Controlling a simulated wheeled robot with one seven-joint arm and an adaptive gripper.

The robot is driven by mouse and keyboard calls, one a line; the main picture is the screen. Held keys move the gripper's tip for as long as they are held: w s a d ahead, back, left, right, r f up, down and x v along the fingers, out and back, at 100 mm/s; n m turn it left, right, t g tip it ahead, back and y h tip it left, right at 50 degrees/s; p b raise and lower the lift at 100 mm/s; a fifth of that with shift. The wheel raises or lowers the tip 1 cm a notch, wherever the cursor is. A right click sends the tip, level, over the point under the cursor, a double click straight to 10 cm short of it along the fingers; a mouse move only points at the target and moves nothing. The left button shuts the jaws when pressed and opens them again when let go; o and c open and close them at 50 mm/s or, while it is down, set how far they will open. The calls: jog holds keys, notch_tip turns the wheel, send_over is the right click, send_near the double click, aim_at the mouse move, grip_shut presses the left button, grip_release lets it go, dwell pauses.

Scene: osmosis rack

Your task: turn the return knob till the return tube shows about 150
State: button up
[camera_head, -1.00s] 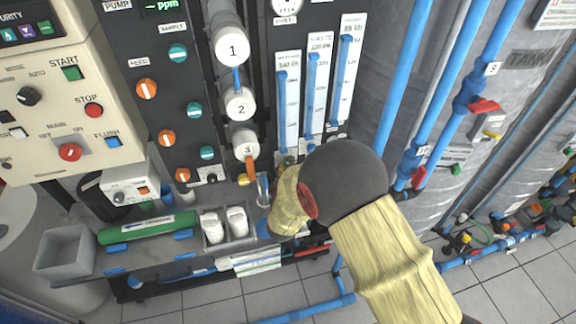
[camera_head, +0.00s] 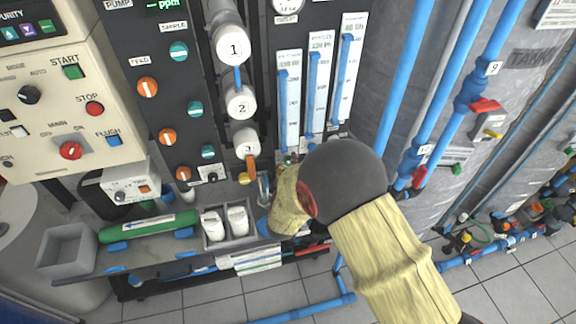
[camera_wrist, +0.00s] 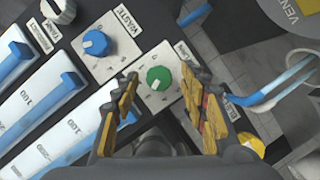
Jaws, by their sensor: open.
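In the wrist view a green knob (camera_wrist: 158,78) with a pale pointer sits on a white dial plate. The label beside it is partly covered, so I cannot read it as return. My gripper (camera_wrist: 160,72) is open, its two yellow-padded fingers on either side of the green knob; I cannot tell whether they touch it. Three flow tubes with blue columns stand on the panel: left tube (camera_head: 289,105), middle tube (camera_head: 315,95) and right tube (camera_head: 345,75). Their scale numbers are too small to tell which is the return tube or its reading. My arm hides the knobs in the head view.
A blue knob (camera_wrist: 96,43) marked WASTE and a white knob (camera_wrist: 60,10) sit along the same row. A blue tube (camera_wrist: 262,100) and a yellow cap (camera_wrist: 251,145) lie right of my fingers. A grey bin (camera_head: 68,250) stands on the bench.

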jog(key=v, duration=1.2)
dwell(0.4)
